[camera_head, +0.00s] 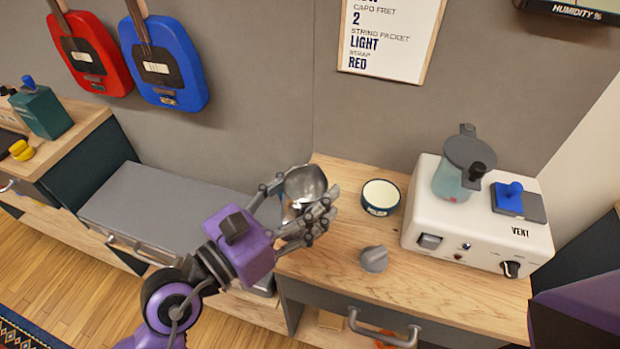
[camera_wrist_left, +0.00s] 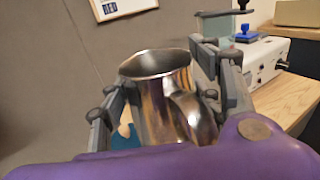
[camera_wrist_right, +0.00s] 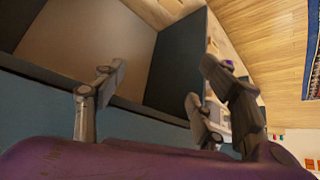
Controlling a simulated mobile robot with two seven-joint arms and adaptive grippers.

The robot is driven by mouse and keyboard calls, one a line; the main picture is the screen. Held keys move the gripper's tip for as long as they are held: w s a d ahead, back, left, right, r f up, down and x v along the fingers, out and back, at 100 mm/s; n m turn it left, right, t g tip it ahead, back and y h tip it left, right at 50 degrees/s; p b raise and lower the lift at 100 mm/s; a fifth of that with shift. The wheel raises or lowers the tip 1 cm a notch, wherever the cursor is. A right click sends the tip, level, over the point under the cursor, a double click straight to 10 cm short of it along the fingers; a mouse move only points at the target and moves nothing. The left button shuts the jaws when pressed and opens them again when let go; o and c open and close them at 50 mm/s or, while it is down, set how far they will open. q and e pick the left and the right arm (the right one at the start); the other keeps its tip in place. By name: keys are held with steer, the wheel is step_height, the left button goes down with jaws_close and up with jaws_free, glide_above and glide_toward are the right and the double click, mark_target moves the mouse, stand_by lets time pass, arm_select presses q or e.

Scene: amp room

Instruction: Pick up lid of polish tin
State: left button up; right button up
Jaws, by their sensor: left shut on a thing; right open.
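A small round dark tin with a pale inside (camera_head: 380,197) stands open-topped on the wooden counter, and I take it to be the polish tin. A grey round piece with a raised ridge (camera_head: 374,259) sits in front of it; I cannot tell whether it is the lid. My left gripper (camera_head: 304,206) is shut on a shiny metal jug (camera_head: 304,183), left of the tin. The jug also shows upright between the fingers in the left wrist view (camera_wrist_left: 165,100). My right gripper (camera_wrist_right: 160,85) is open and empty, near dark cabinet panels.
A white box with switches (camera_head: 478,240) stands at the right of the wooden counter (camera_head: 322,250), carrying a lidded container (camera_head: 455,178) and a blue-handled block (camera_head: 512,199). A lower grey surface (camera_head: 165,210) lies left. A drawer handle (camera_head: 383,332) juts out in front.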

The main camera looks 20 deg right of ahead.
mark_target(283, 212)
arm_select(q)
steer(key=shift+s+a+r, duration=0.45)
steer(key=shift+s+a, duration=0.25)
steer(key=shift+s+a+r, duration=0.5)
steer(key=shift+s+a, duration=0.25)
steer(key=shift+s+a+r, duration=0.45)
steer(key=shift+s+a, duration=0.25)
